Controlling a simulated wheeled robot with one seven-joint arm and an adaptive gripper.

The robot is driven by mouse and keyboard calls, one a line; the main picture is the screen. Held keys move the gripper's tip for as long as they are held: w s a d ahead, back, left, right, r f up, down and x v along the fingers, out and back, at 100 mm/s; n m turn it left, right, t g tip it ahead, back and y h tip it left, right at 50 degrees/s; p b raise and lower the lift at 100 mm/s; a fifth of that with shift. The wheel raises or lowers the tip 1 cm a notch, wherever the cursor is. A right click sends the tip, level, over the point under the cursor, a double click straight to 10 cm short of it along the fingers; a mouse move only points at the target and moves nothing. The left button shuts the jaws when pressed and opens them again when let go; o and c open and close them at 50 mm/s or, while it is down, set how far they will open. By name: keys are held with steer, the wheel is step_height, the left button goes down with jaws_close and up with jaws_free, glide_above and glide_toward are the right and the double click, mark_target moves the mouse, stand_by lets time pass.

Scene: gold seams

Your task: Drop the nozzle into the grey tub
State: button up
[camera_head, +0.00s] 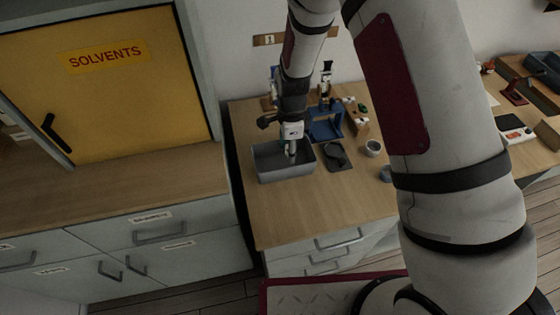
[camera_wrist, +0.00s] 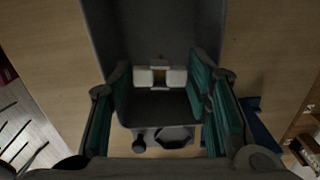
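The grey tub (camera_head: 288,174) stands open on the wooden bench, near its left edge, in the head view. Its dark inside and side wall fill the upper middle of the wrist view (camera_wrist: 97,35). My gripper (camera_head: 291,153) points down over the tub. In the wrist view its two pale fingertip pads (camera_wrist: 160,77) are close together, with a small brass-coloured piece, the nozzle (camera_wrist: 159,75), pinched between them. Most of the nozzle is hidden by the pads. In the head view it is too small to make out clearly.
A blue stand (camera_head: 325,127) and a dark flat holder (camera_head: 337,156) are right of the tub. A small round cup (camera_head: 373,148) stands farther right. A yellow solvents cabinet (camera_head: 110,100) is at the left. The front of the bench is clear.

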steer(key=shift+o, duration=0.6)
steer(key=shift+r, duration=0.2)
step_height(320, 180, up, 12)
steer(key=shift+f, duration=0.2)
